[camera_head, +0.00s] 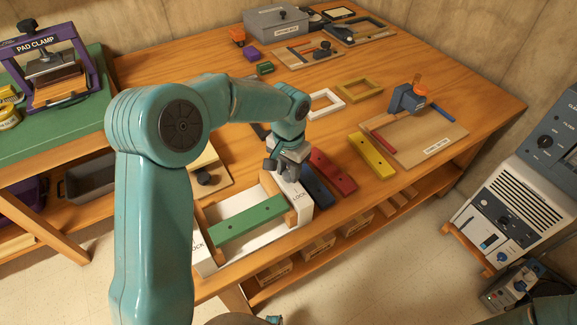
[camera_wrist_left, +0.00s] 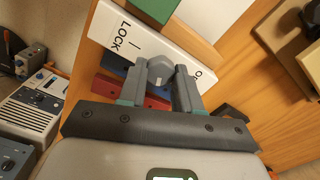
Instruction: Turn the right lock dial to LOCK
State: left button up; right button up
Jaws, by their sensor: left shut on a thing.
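The clamp fixture has a white base (camera_head: 238,259) with a green bar (camera_head: 250,223) lying between two wooden blocks. The right lock dial (camera_wrist_left: 160,70) is a grey knob on the white panel (camera_wrist_left: 130,28). The panel reads LOCK at one end and a word starting with O at the other. My left gripper (camera_head: 284,168) reaches down over the fixture's right end. In the left wrist view its fingers (camera_wrist_left: 160,88) are shut on the dial, one on each side. I cannot tell which mark the dial points to. My right gripper is not in view.
Blue (camera_head: 316,188), red (camera_head: 334,171) and yellow (camera_head: 371,156) bars lie right of the fixture. A board with a blue tool (camera_head: 407,98) stands farther right. A board with a dark knob (camera_head: 206,178) sits behind the fixture. Open wood lies farther back.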

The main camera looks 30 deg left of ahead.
aim_at(289, 172)
pick_arm(q)
jog(key=m, duration=0.2)
jog(key=m+p, duration=0.1)
jog(key=m, duration=0.2)
jog(key=shift+w+r+m, duration=0.15)
jog(key=shift+r+m, duration=0.05)
jog(key=shift+m, duration=0.1)
jog(key=m+p, duration=0.2)
jog(key=m, duration=0.4)
jog(key=m+p, duration=0.2)
jog(key=m, duration=0.3)
jog(key=shift+m, duration=0.4)
jog(key=m+p, duration=0.1)
jog(key=m, duration=0.4)
jog(key=shift+p, duration=0.3)
jog(key=o, duration=1)
jog(key=shift+o, duration=0.2)
jog(key=shift+f, duration=0.1)
notch_tip(289, 172, up, 16)
jog(key=shift+r, duration=0.2)
